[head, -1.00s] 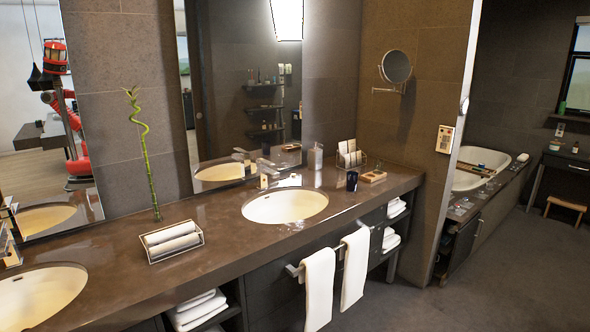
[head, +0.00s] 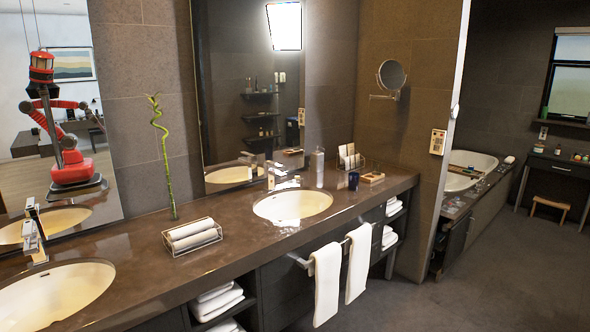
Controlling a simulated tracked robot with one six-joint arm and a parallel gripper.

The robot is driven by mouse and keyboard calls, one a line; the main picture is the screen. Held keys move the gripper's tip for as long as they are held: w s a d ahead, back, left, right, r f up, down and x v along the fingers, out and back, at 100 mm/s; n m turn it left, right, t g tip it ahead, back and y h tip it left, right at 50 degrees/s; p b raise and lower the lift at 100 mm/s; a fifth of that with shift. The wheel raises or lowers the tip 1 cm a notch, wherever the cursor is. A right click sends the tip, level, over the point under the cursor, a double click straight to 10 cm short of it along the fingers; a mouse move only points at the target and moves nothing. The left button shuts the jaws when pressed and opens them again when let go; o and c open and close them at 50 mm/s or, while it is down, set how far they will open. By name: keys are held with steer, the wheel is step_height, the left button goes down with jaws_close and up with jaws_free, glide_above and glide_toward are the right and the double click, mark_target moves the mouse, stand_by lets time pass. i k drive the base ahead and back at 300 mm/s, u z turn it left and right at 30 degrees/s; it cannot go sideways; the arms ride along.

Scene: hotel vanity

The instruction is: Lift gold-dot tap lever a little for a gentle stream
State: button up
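Two taps stand on the dark stone vanity counter (head: 230,235). The left tap (head: 34,238) is a squarish chrome one behind the left white basin (head: 50,300). The right tap (head: 270,178) stands behind the right white basin (head: 293,205). No gold dot can be made out on either tap at this size, and I cannot tell how either lever sits. No stream of water is visible in either basin. My gripper is not directly in view; a red robot shows only as a small reflection in the left mirror.
A rack of rolled towels (head: 192,236) and a bamboo stalk (head: 163,155) stand between the basins. A dark blue cup (head: 353,181) and a wooden tray (head: 373,178) are at the right end. White towels (head: 327,285) hang on the front rail.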

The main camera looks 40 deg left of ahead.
mark_target(271, 163)
steer(key=u, duration=0.4)
steer(key=i, duration=1.65)
steer(key=u, duration=0.7)
steer(key=i, duration=0.85)
steer(key=u, duration=0.75)
steer(key=i, duration=0.55)
steer(key=u, duration=0.9)
steer(key=i, duration=0.7)
steer(key=u, duration=0.45)
